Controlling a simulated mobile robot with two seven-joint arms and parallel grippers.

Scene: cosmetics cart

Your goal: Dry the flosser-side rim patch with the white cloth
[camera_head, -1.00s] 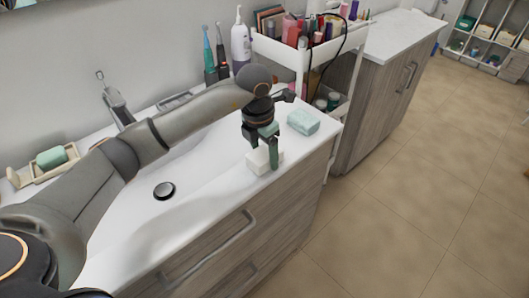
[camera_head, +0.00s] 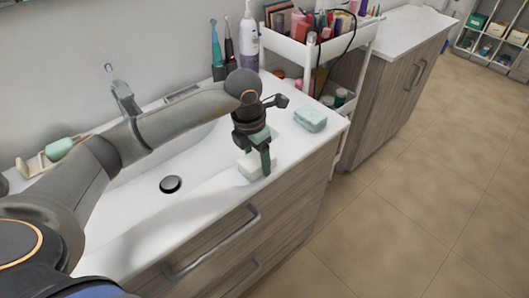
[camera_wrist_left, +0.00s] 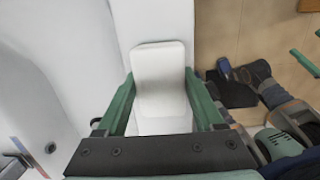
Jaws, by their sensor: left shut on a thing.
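My left gripper (camera_head: 262,163) is shut on the white cloth (camera_head: 247,167), which looks like a thick folded pad. The cloth is at the front rim of the white sink counter (camera_head: 290,143), right of the drain; it appears to touch the surface. In the left wrist view the cloth (camera_wrist_left: 160,82) lies between the two green fingers of my left gripper (camera_wrist_left: 165,100). I cannot make out any wet patch on the rim. Green-and-grey parts at the right of the wrist view may belong to my right arm; its jaws are unclear.
A pale teal block (camera_head: 311,119) lies on the counter right of the cloth. Slim upright devices (camera_head: 217,52) and a white pump bottle (camera_head: 248,42) stand at the back. A white cart (camera_head: 290,50) with cosmetics is beyond. The faucet (camera_head: 124,98) is at the back left.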

